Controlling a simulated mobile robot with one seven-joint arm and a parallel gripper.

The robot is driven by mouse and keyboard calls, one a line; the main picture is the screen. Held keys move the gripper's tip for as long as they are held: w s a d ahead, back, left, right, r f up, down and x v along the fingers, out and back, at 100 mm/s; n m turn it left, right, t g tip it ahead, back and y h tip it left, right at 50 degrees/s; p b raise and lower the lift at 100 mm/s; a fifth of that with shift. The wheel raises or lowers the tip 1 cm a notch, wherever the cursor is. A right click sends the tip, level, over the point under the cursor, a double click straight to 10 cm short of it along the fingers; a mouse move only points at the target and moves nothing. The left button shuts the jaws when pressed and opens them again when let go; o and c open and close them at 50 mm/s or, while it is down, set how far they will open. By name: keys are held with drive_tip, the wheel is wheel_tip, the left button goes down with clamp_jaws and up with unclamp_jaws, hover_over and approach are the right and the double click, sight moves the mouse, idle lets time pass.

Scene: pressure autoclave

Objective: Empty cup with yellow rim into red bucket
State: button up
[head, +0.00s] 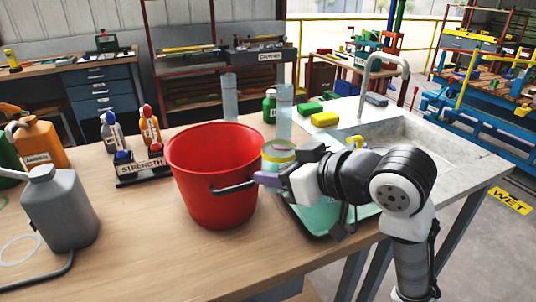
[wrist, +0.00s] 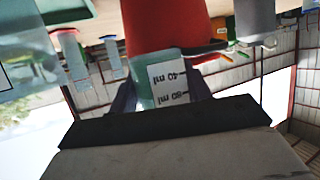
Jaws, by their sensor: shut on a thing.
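The cup with the yellow rim (head: 279,153) is at the right side of the red bucket (head: 208,190) in the head view, close to the bucket's rim. It looks roughly upright. In the wrist view its greenish clear body (wrist: 146,72) with a white volume label is between the fingers. My gripper (head: 270,180) is shut on the cup. It hides the cup's lower part in the head view. The bucket stands upright on the wooden table, its dark handle facing the front. The contents of cup and bucket cannot be made out.
A teal tray (head: 312,222) lies under my gripper. A clear cylinder (head: 284,112) stands behind the cup, another (head: 230,97) behind the bucket. A grey jug (head: 60,208) and a bottle rack (head: 140,168) stand left. A sink (head: 430,140) is at right. The front table is clear.

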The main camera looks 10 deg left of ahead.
drive_tip(key=shift+w+a, duration=0.25)
drive_tip(key=shift+w, duration=0.1)
drive_tip(key=shift+r, duration=0.1)
idle(0.3)
drive_tip(key=shift+w+a+r+h+p, duration=0.15)
drive_tip(key=shift+a+h+p, duration=0.15)
drive_tip(key=shift+p, duration=0.4)
drive_tip(key=shift+w+a+r+h+p, duration=0.1)
drive_tip(key=shift+a+r+h+p, duration=0.2)
drive_tip(key=shift+p, duration=0.4)
drive_tip(key=w+a+r+g+h+p, duration=0.1)
drive_tip(key=a+r+g+h+p, duration=0.2)
drive_tip(key=p, duration=1.4)
drive_tip(key=shift+w+r+n+g+h, duration=0.35)
drive_tip(key=shift+r+g+h, duration=0.45)
drive_tip(key=shift+r+h, duration=1.3)
drive_tip(key=shift+s+f+h, duration=0.1)
drive_tip(key=shift+f+h, duration=0.2)
drive_tip(key=shift+h, duration=0.1)
